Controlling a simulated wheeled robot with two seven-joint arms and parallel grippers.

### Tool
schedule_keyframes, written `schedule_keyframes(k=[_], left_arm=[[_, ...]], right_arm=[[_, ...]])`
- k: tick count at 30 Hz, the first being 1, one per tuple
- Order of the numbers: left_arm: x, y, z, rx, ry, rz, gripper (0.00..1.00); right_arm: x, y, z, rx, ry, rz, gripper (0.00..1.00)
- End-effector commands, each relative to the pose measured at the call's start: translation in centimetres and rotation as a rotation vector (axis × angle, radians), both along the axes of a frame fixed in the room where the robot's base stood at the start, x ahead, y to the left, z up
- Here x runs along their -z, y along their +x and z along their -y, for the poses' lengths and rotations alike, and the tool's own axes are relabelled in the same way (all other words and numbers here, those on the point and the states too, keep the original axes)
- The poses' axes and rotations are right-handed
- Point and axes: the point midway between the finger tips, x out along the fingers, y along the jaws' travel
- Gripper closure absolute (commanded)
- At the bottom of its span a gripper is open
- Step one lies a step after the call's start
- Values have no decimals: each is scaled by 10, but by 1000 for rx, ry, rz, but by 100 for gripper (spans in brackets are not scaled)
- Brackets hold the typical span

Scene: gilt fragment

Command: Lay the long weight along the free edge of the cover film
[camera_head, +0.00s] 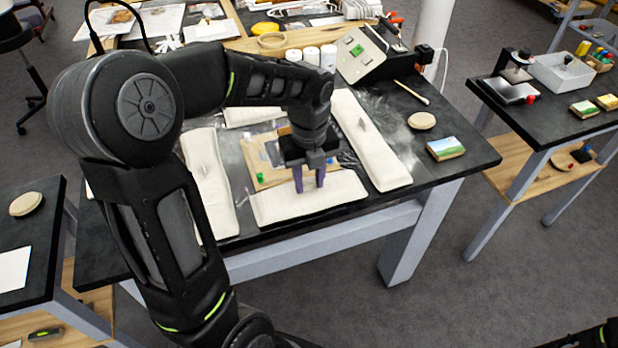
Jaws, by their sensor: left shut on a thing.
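My left gripper (309,182) points down over the table, its purple fingers shut on the front long weight (345,199), a cream padded bar near the table's front edge. Whether the bar rests on the table or hangs just above it is hard to tell. The clear cover film (400,120) shows as a glossy sheet around a tan board (268,172). Similar cream weights lie at the left (208,185), right (372,145) and back (243,116) of the board. The gripper hides part of the board. My right gripper is out of view.
A brush (412,92), a round tan disc (422,120) and a small painted block (445,148) lie to the right. The black tabletop (462,118) is mostly bare at its right end.

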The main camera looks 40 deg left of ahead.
Motion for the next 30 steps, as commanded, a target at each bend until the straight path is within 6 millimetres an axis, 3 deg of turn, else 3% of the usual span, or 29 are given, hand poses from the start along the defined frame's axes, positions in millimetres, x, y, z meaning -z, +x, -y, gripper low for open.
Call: schedule_keyframes(k=[7, 8, 15, 24, 30], left_arm=[[9, 0, 0, 0, 0, 0, 100], [9, 0, 0, 0, 0, -1, 67], [8, 0, 0, 0, 0, -1, 47], [6, 0, 0, 0, 1, -1, 46], [-9, 0, 0, 0, 0, 1, 46]], right_arm=[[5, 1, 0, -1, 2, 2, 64], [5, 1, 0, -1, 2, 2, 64], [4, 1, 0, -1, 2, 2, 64], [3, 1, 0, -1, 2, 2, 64], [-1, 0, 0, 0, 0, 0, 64]])
